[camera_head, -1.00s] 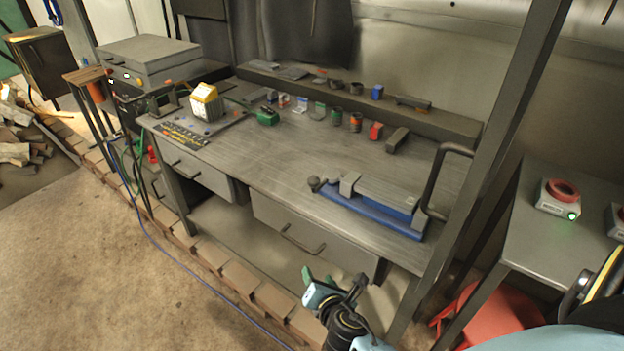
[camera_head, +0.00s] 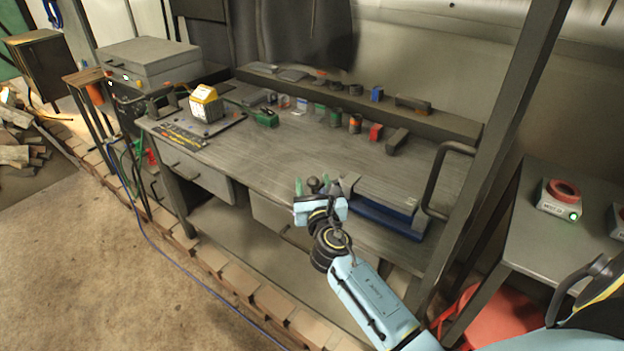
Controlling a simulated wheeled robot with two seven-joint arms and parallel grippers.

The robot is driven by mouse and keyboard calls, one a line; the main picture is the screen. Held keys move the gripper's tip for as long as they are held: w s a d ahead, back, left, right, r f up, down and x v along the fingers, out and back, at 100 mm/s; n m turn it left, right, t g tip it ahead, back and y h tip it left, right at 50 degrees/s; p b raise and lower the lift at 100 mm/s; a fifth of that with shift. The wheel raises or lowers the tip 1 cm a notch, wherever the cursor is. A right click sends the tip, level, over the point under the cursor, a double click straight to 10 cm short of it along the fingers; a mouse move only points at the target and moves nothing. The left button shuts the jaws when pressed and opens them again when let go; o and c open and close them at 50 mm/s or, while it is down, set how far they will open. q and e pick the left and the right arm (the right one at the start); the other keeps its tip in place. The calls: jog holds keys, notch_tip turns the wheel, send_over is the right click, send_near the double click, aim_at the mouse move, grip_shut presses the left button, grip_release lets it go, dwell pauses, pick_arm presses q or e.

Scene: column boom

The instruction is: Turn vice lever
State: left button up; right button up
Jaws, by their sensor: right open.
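The blue and grey vice (camera_head: 383,222) lies along the front right of the workbench. A dark round knob (camera_head: 314,184) is at its left end, and a dark bent bar (camera_head: 433,178) rises at its right end. I cannot tell for sure which of these is the lever. My right gripper (camera_head: 312,187) is open, its green fingertips on either side of the knob as seen from here. I cannot tell whether they touch it. The gripper body and wrist hide the vice's lower left part. My left gripper is not in view.
The workbench (camera_head: 270,150) has a clear middle. A yellow-topped device (camera_head: 206,104) stands at its left, and several small items line the back shelf. A dark post (camera_head: 500,140) rises close to the right of the vice. A side table (camera_head: 545,238) stands further right.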

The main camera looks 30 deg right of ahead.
jog(key=shift+x, duration=1.35)
jog(key=shift+c, duration=0.3)
grip_shut()
